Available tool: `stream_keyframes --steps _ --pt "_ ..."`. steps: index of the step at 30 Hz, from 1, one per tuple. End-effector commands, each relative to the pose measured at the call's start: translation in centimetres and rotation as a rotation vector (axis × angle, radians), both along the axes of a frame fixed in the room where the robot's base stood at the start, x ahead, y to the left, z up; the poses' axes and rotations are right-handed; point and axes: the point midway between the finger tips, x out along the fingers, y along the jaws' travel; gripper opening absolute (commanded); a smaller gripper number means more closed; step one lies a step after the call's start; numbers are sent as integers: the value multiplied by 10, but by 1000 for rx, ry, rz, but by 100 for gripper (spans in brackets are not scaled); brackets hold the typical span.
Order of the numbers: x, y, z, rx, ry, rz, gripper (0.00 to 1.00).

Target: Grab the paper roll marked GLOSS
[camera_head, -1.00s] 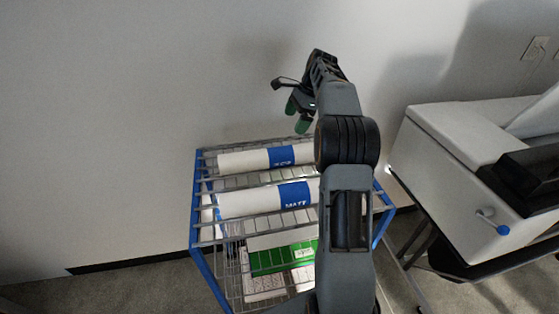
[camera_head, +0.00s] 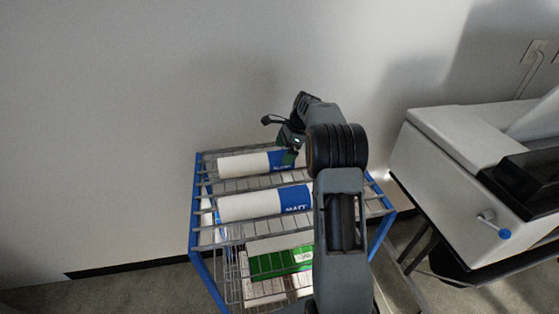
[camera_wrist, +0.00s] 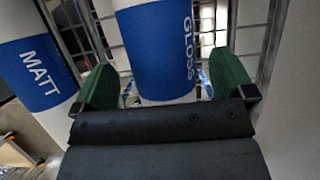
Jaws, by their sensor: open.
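The GLOSS roll (camera_head: 245,164) is white with a blue label band and lies on the wire rack top, at the back. In the wrist view its blue label (camera_wrist: 158,50) reads GLOSS and sits between my two green fingertips. My gripper (camera_wrist: 165,88) is open, one finger on each side of the roll. I cannot tell whether the fingers touch it. In the head view my gripper (camera_head: 292,150) is over the label end, partly hidden by my arm. The MATT roll (camera_head: 250,204) lies in front, parallel to it, and shows at left in the wrist view (camera_wrist: 36,75).
The wire cart (camera_head: 203,238) has blue posts and holds green and white boxes (camera_head: 282,263) below. A wall (camera_head: 100,130) stands close behind. A large grey-white machine (camera_head: 460,170) stands on the right, with a gap between.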

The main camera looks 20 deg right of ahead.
Motion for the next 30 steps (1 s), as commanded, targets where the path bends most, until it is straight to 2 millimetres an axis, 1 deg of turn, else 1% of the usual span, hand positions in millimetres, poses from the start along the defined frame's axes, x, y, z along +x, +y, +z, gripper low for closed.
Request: stream_keyframes --steps 3,6,15,30 --pt "1 6 -13 0 2 1 100" --pt "2 9 -20 0 1 0 100" --pt "2 9 -24 0 -1 0 100" --pt "2 9 -23 0 -1 0 52"
